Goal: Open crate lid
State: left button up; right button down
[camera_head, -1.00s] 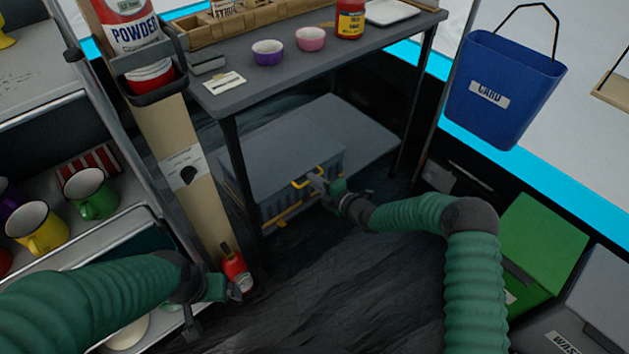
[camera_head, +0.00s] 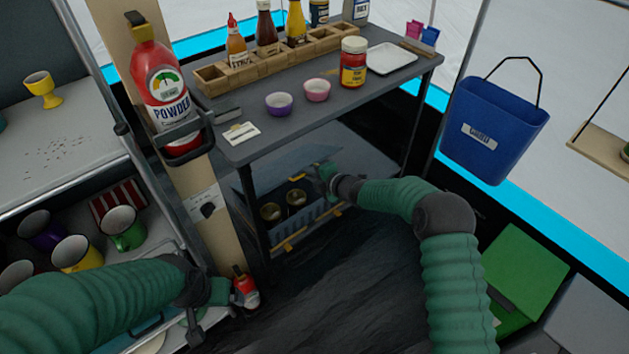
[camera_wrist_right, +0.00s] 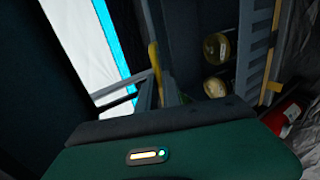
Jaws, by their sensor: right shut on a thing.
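The grey crate (camera_head: 325,216) sits on a low shelf under the dark table, its ribbed front facing me. Its lid (camera_head: 280,167) is raised at the front edge, and two round brass-coloured things (camera_head: 296,197) show inside; they also show in the right wrist view (camera_wrist_right: 215,85). My right gripper (camera_head: 324,173) is at the lid's front edge, shut on the yellow lid handle (camera_wrist_right: 154,63), which the fingers partly hide. My left gripper (camera_head: 218,300) hangs at the lower left, away from the crate; its finger opening is unclear.
The table (camera_head: 245,150) stands over the crate, with bowls, a red-labelled jar (camera_head: 353,65) and a bottle rack on top. Its front leg (camera_head: 256,215) stands left of the crate. A mug shelf is at left.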

jog(key=shift+w+a+r+p, duration=0.2)
jog(key=shift+w+r, duration=0.05)
jog(key=shift+r, duration=0.2)
jog(key=shift+w+a+r+p, duration=0.15)
jog(key=shift+w+r, duration=0.1)
jog(key=shift+r, duration=0.15)
jog(key=c, duration=1.5)
grip_release()
jog(key=shift+c, duration=0.2)
jog(key=shift+s+d+r, duration=0.1)
jog(key=p+v, duration=0.5)
jog(key=v, duration=1.1)
jog(key=shift+s, duration=0.15)
